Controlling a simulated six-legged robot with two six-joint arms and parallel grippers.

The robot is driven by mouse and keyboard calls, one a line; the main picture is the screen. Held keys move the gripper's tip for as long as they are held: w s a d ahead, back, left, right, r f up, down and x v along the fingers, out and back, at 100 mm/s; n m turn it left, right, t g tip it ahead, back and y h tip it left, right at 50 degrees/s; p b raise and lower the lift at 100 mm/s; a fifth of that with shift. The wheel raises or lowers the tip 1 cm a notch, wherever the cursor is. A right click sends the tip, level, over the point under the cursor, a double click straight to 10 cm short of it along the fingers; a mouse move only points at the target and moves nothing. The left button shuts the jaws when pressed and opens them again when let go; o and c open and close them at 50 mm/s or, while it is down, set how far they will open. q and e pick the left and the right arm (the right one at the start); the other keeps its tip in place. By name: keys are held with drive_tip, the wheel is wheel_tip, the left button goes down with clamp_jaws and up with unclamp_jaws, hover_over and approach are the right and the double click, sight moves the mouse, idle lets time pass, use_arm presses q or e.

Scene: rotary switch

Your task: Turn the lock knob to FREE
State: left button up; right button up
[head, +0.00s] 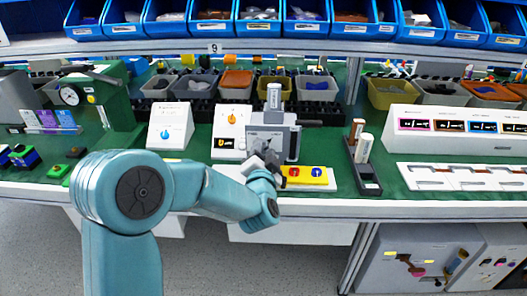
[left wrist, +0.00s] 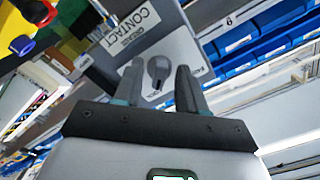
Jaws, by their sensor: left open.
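A grey box device (head: 268,138) stands on the green bench in front of my left gripper (head: 266,158). In the left wrist view its face (left wrist: 185,45) carries the word CONTACT. A small dark grey knob (left wrist: 158,70) shows on that face, between the spread fingers of my left gripper (left wrist: 158,80) as seen from the wrist. The gripper is open. I cannot tell whether its fingers touch the knob or the face. The lock marking and the word FREE are not readable. My right gripper is not in view.
A yellow panel (head: 306,182) with a red and a blue knob lies just right of the gripper. White boxes with an orange knob (head: 232,118) and a blue knob (head: 166,134) stand to the left. A dark holder (head: 366,185) with upright cylinders stands right.

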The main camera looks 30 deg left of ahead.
use_arm(q)
clamp_jaws()
drive_tip(key=n+b, duration=0.3)
drive_tip(key=shift+f+b, duration=0.2)
drive_tip(key=shift+b, duration=0.1)
drive_tip(key=n+b, duration=0.4)
drive_tip(key=n, duration=0.1)
drive_tip(key=shift+n, duration=0.4)
drive_tip(key=n+b, duration=0.3)
drive_tip(key=n, duration=0.1)
drive_tip(key=shift+r+n+b, duration=0.15)
drive_tip(key=shift+n+b, duration=1.5)
drive_tip(key=shift+n, duration=0.85)
